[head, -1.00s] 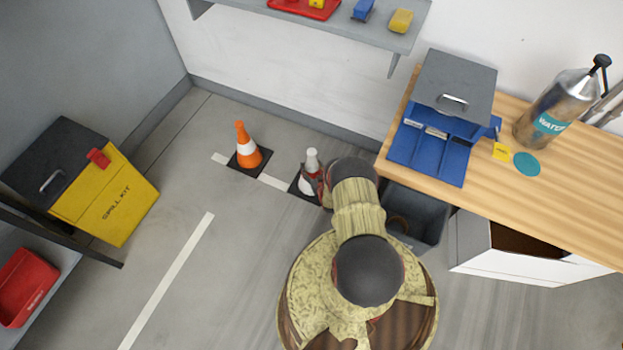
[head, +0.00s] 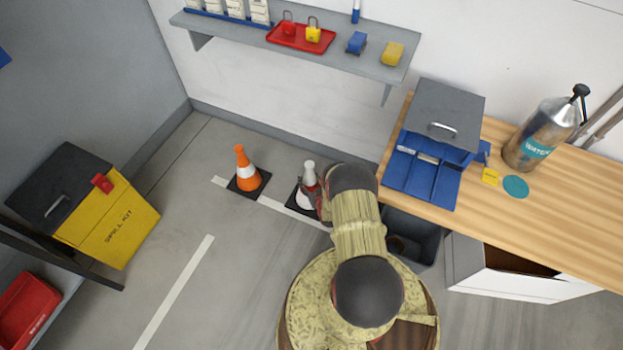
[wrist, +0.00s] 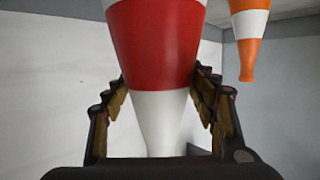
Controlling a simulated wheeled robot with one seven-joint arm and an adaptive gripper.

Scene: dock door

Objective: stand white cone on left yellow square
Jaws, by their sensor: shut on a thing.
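The white cone (head: 309,175) with a red band and dark base stands upright beside the wall-side white floor line. My gripper (head: 322,196) is at its right side in the head view, partly hidden by my arm. In the wrist view the fingers (wrist: 160,110) are on both sides of the white and red cone (wrist: 155,45), shut on it. I cannot tell whether its base touches the floor. No yellow square shows on the floor in these frames.
An orange cone (head: 246,170) stands just left of the white cone. A yellow spill kit bin (head: 110,225) is at the left. A grey bin (head: 415,240) and wooden bench (head: 550,205) are at the right. Floor between the spill kit and cones is open.

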